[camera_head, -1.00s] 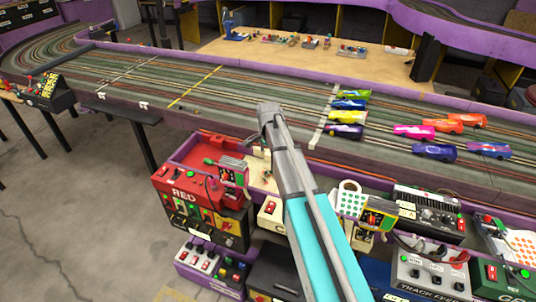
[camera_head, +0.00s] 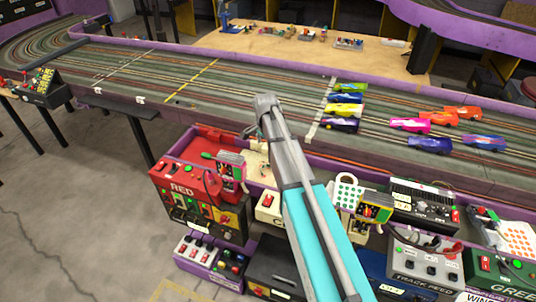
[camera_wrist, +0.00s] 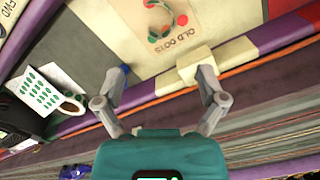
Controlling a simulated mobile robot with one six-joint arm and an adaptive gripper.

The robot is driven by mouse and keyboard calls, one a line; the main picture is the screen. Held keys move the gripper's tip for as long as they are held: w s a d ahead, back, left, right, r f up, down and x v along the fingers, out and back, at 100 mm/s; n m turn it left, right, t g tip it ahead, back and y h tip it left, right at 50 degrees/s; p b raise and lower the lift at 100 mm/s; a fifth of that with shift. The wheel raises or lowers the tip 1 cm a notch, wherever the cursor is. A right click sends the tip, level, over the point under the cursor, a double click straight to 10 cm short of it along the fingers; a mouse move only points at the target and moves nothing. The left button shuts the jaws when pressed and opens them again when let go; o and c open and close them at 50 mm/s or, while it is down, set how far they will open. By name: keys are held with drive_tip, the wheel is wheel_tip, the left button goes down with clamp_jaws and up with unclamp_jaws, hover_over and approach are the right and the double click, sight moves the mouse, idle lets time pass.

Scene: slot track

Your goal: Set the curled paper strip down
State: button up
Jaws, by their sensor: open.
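My gripper (camera_wrist: 163,72) is open in the wrist view, its two fingers apart with nothing held between them. Beyond the fingertips, a small curled strip (camera_wrist: 181,18) with coloured dots lies on a pale surface marked OLD DOTS (camera_wrist: 184,38). The strip is apart from both fingers. A cream block (camera_wrist: 195,63) sits at the surface's edge, beside the right fingertip. In the head view my gripper (camera_head: 258,131) is over the pale area behind the red control box; the strip cannot be made out there.
A dotted sheet (camera_wrist: 38,90) and a white roll (camera_wrist: 72,105) lie left of the gripper in the wrist view. In the head view, the red box (camera_head: 180,180) stands left of my arm. Several toy cars (camera_head: 410,124) are on the slot track (camera_head: 230,95) behind.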

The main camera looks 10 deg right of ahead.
drive_tip(key=s+n, duration=0.4)
drive_tip(key=s, duration=0.4)
drive_tip(key=s+n, duration=0.4)
drive_tip(key=s, duration=0.3)
drive_tip(key=s+n, duration=0.4)
drive_tip(key=s, duration=0.4)
drive_tip(key=shift+s+a, duration=0.25)
drive_tip(key=shift+s, duration=0.05)
drive_tip(key=shift+s+n, duration=0.3)
drive_tip(key=shift+s, duration=0.15)
drive_tip(key=shift+r, duration=0.15)
wheel_tip(320, 180, up, 10)
drive_tip(key=p, duration=1)
